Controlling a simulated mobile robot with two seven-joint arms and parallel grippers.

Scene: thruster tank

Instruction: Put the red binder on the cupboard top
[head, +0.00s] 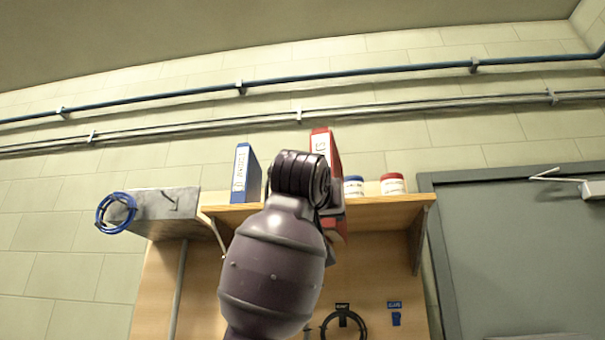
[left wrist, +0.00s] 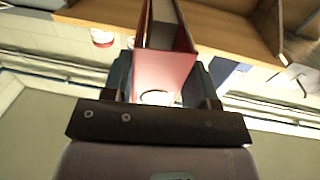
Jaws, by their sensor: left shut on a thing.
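The red binder (head: 322,143) stands upright at the wooden shelf in the head view, partly hidden by my left arm. In the left wrist view the red binder (left wrist: 166,72) is between the two fingers of my left gripper (left wrist: 165,88), which is shut on it. In the head view my left gripper (head: 336,212) is mostly hidden behind my own wrist. Whether the binder touches the shelf is hard to tell. No surface is clearly marked as the cupboard top; a grey box-like unit (head: 155,205) is on the wall at left. My right gripper is not in view.
The wooden shelf (head: 395,208) holds a blue binder (head: 243,172) left of the red one, and a blue-lidded jar (head: 354,186) and a red-lidded jar (head: 392,184) at right. A blue cable coil (head: 103,224) hangs at the grey unit. A grey door (head: 520,250) is at right.

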